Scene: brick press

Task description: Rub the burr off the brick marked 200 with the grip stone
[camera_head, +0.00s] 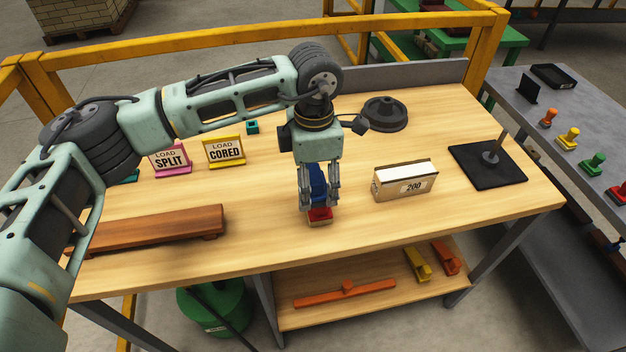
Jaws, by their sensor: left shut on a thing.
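The brick marked 200 (405,183) stands on the wooden table, right of the middle. It is tan with a white top and a white label reading 200. I cannot make out a burr on it. My left gripper (320,203) points down, left of the brick and apart from it. It is shut on the grip stone (320,215), which shows a blue upper part between the fingers, a red block and a tan bottom. I cannot tell whether its bottom touches the table. My right gripper is not in view.
A brown wooden beam (150,230) lies at the left. Signs reading LOAD SPLIT (170,160) and LOAD CORED (225,152) stand behind. A dark round piece (385,113) is at the back. A black plate with an upright rod (488,165) is right of the brick.

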